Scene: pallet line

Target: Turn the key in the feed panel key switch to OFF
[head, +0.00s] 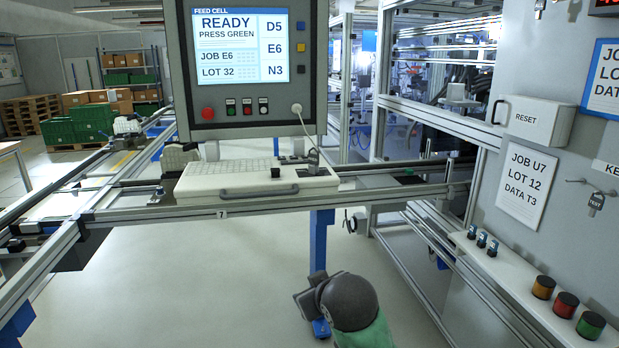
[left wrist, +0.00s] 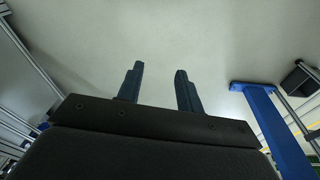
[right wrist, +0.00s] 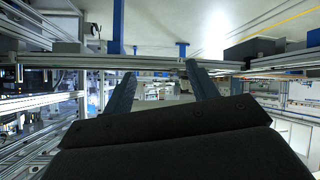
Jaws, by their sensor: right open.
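The feed panel (head: 240,112) is a grey box with a lit screen (head: 240,45) reading READY, PRESS GREEN. A red button (head: 207,113) and several small controls (head: 247,106) sit below the screen. I cannot make out which, if any, is the key switch, nor its position. A key with a TEST tag (head: 596,203) hangs on the right wall. My left gripper (left wrist: 159,68) is open and empty above bare floor. My right gripper (right wrist: 160,70) is open and empty, with a rail across its view. One of my arms shows low in the head view, well below the panel.
A white tray (head: 215,190) with a keyboard stands on the rail below the panel. A RESET box (head: 540,121) juts from the wall. A blue post (head: 318,240) supports the rail.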

